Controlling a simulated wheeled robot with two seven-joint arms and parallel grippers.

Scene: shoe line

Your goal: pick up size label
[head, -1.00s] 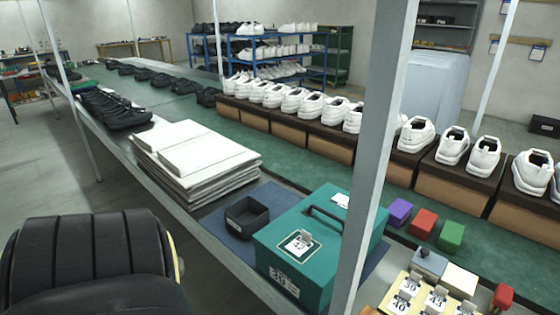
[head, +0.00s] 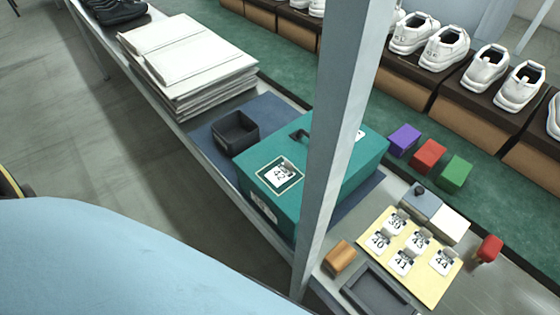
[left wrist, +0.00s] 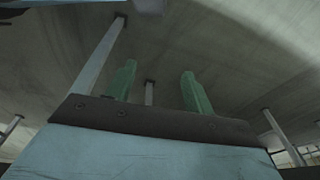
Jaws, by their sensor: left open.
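Several white size labels (head: 403,262) with metal clips lie on a cream card (head: 433,285) at the lower right of the head view. They read 39, 40, 41, 43 and 44. Another label, reading 42, lies in a framed spot on the lid of the teal box (head: 275,215). In the left wrist view my left gripper (left wrist: 158,85) shows two green fingers spread apart with nothing between them. The right gripper is in neither view.
A grey post (head: 340,120) stands in front of the teal box. A black tray (head: 235,132), paper stack (head: 185,65), orange block (head: 340,258), dark tray (head: 376,290) and red stamp (head: 489,248) share the bench. Coloured blocks (head: 428,157) sit on the green belt.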

